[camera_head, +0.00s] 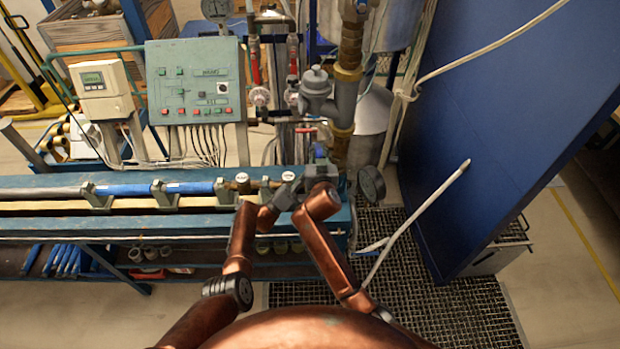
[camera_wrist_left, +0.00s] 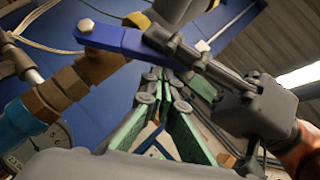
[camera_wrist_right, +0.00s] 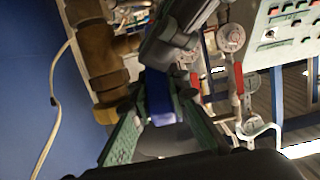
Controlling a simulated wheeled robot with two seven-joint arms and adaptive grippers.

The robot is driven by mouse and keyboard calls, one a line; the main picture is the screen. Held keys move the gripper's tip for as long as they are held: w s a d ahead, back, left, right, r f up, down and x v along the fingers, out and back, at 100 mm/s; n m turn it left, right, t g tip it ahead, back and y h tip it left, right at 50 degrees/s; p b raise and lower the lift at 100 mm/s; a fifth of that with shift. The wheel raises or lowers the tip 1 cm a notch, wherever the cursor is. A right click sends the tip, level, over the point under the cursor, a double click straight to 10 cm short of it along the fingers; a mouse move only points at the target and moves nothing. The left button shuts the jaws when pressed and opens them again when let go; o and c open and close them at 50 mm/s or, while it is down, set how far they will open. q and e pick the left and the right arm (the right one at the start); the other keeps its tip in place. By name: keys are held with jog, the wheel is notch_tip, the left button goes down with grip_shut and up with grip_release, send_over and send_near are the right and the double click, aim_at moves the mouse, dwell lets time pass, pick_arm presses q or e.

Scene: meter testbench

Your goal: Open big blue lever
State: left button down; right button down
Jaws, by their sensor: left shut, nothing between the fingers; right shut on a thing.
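The big blue lever (camera_wrist_left: 115,38) shows in the left wrist view as a flat blue bar on a brass valve body. My right gripper (camera_head: 320,163) is shut on its free end; that hold also shows in the left wrist view (camera_wrist_left: 160,38). In the right wrist view the blue lever (camera_wrist_right: 158,98) sits between the green finger pads. In the head view only a small blue part of the lever (camera_head: 320,150) shows beside my right gripper. My left gripper (camera_head: 288,194) is shut and empty, close to my right gripper; its green-padded fingers fill the lower middle of the left wrist view.
A vertical brass and grey pipe (camera_head: 343,110) stands just behind the lever. A round gauge (camera_head: 371,183) is close on the right. The bench (camera_head: 60,220) with a blue pipe (camera_head: 140,189) runs left. A grey-green control panel (camera_head: 195,85) stands behind, a blue wall panel (camera_head: 480,120) right.

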pick_arm(q)
jog(key=shift+w+r, duration=0.2)
jog(key=shift+r, duration=0.1)
pick_arm(e)
jog(key=shift+r, duration=0.3)
pick_arm(q)
jog(key=shift+w+a+r, duration=0.1)
jog(key=shift+w+r, duration=0.4)
jog(key=shift+r, duration=0.3)
pick_arm(e)
jog(key=shift+a+f, duration=0.1)
jog(key=shift+f, duration=0.05)
jog(key=c, duration=1.9)
grip_release()
jog(key=shift+f, duration=0.1)
pick_arm(q)
jog(key=shift+s, duration=0.1)
pick_arm(e)
jog(key=shift+o, duration=0.3)
pick_arm(q)
jog(key=shift+f, duration=0.1)
